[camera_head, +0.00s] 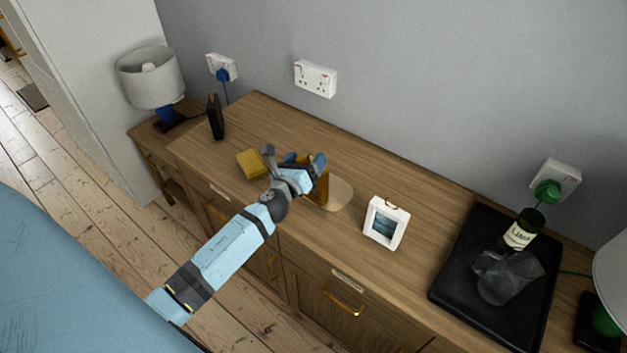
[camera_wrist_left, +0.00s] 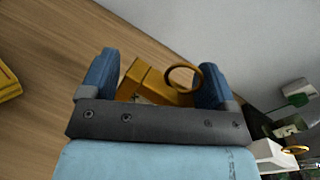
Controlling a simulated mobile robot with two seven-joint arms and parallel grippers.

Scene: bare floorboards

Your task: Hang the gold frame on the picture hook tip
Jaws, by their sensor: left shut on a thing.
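My left gripper (camera_head: 305,172) is shut on the gold frame (camera_head: 321,188), above the dresser top. In the left wrist view, the gold frame (camera_wrist_left: 143,82) sits between the two blue fingers (camera_wrist_left: 158,80), with a round ring on it. The fingers and palm hide part of the frame. A pale round wooden base (camera_head: 341,195) lies on the dresser just right of the held frame; I cannot tell whether it belongs to the picture hook. No hook tip can be made out. My right gripper is not in view.
A white frame (camera_head: 385,222) with a gold ring stands to the right on the wooden dresser (camera_head: 300,235). A yellow block (camera_head: 252,164) and dark bottle (camera_head: 215,117) are left. A black tray (camera_head: 450,280) carries a green bottle (camera_head: 522,232) and clear jug (camera_head: 503,275).

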